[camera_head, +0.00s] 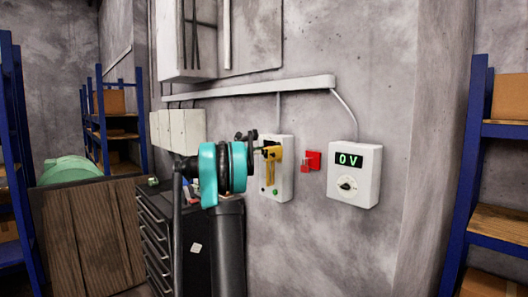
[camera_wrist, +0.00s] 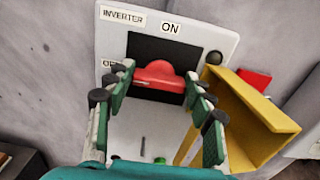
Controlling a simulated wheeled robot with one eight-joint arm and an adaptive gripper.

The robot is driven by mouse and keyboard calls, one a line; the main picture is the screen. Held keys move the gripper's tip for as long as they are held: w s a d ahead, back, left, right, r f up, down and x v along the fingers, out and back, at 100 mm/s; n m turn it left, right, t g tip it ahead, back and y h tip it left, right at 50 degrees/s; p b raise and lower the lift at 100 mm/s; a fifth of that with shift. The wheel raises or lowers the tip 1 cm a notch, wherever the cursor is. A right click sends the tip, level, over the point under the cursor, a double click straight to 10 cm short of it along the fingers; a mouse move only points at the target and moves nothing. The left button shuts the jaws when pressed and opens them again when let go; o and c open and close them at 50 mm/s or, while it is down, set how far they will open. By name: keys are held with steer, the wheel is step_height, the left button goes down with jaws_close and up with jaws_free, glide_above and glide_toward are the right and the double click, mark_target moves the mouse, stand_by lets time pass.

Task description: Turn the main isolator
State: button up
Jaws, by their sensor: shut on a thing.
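The isolator is a white box (camera_wrist: 222,38) on the wall, marked INVERTER, with an ON label above a dark panel and a partly hidden label at its left. A red handle (camera_wrist: 160,72) sits on the dark panel. My gripper (camera_wrist: 161,80) is shut on this handle, with its green-padded fingers at the left and right sides of it. A yellow cover (camera_wrist: 247,118) stands swung open at the right. In the head view, my gripper (camera_head: 258,147) is at the upper part of the white box (camera_head: 283,185), beside the yellow cover (camera_head: 271,172); the handle is hidden there.
A red fitting (camera_head: 313,159) and a white unit reading 0 V (camera_head: 354,187) are on the wall to the right. A dark drawer cabinet (camera_head: 155,228) stands below left. Blue shelving (camera_head: 478,125) is at the right edge.

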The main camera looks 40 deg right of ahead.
steer(key=shift+m, duration=0.4)
steer(key=shift+c, duration=0.3)
steer(key=m, duration=1.7)
steer(key=shift+s+f, duration=0.25)
steer(key=shift+f, duration=0.05)
steer(key=o, duration=1.2)
steer(key=shift+c, duration=0.2)
